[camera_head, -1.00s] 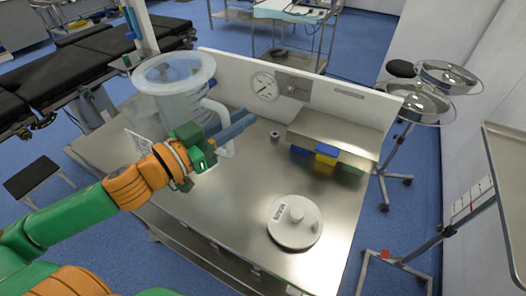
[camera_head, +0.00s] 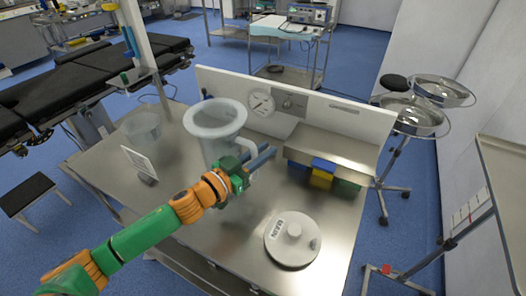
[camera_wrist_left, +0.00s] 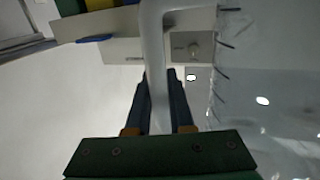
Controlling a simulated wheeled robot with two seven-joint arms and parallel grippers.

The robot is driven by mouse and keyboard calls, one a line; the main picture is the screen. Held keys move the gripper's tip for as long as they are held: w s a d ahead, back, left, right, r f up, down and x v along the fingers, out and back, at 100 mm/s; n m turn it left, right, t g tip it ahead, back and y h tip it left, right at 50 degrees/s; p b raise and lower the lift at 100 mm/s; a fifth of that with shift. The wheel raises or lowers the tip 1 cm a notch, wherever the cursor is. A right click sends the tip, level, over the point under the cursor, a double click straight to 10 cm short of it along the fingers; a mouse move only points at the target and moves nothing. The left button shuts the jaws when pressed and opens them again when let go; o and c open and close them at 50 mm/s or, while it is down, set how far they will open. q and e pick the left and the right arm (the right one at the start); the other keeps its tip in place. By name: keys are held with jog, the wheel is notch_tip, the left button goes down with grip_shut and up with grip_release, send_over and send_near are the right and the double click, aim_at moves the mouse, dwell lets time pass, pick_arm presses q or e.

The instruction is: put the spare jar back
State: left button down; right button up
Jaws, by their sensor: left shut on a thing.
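A large clear jar (camera_head: 212,135) with a wide rim and a side handle is upright at the middle of the steel table (camera_head: 205,245). My left gripper (camera_head: 262,160) is shut on its handle. In the left wrist view the pale handle (camera_wrist_left: 157,70) runs between the fingers (camera_wrist_left: 160,100), and the clear jar wall (camera_wrist_left: 265,95) with dark marks is at the right. My arm hides the jar's base, so I cannot tell whether it touches the table. A second clear jar (camera_head: 142,126) stands at the table's left. My right gripper is not in view.
A small white sign (camera_head: 139,162) stands before the left jar. A round white lid (camera_head: 292,240) with a label lies at front right. A steel shelf (camera_head: 332,145) with blue, yellow and green blocks (camera_head: 321,174) and a back panel with a gauge (camera_head: 261,103) bound the rear.

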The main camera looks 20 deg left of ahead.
pick_arm(q)
jog(key=c, duration=0.8)
grip_release()
jog(key=b+v, duration=0.1)
jog(key=v, duration=1.1)
jog(key=shift+r, duration=0.2)
